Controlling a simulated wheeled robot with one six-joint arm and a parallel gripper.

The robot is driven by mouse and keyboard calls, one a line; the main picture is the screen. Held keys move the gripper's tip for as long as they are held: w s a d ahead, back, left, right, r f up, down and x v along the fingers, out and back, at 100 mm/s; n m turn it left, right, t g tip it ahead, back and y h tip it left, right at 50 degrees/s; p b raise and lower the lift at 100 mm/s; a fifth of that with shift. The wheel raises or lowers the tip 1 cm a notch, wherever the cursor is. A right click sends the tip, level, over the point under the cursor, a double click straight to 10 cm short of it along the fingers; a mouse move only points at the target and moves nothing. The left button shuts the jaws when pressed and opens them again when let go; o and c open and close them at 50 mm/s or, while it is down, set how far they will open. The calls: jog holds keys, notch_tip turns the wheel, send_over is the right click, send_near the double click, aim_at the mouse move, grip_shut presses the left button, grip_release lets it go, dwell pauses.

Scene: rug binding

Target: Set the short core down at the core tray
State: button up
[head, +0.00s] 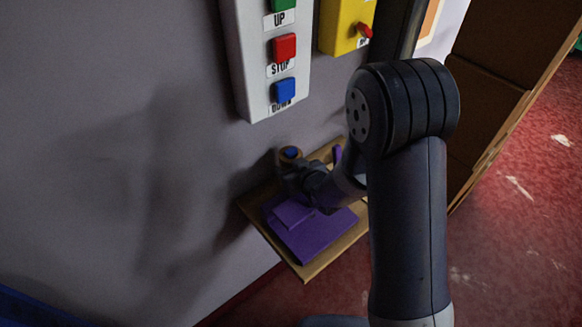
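My dark gripper is over the back left part of a wooden tray or shelf (311,270), probably the core tray. The fingers are small and dark, so I cannot tell whether they are shut on the core. I also cannot tell whether the core touches the tray. A flat purple piece (310,236) with a raised purple block (292,215) lies on the tray.
A grey control box (262,75) with green, red and blue buttons is on the wall above the tray. A yellow box (342,25) with a red switch is beside it. A brown cabinet or shelf unit (490,95) stands at right. Red floor (520,220) lies beyond.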

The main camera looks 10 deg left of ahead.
jog(key=shift+f, duration=0.1)
jog(key=shift+f+b, duration=0.15)
jog(key=shift+b, duration=0.15)
jog(key=o, duration=1.1)
jog(key=shift+r, duration=0.25)
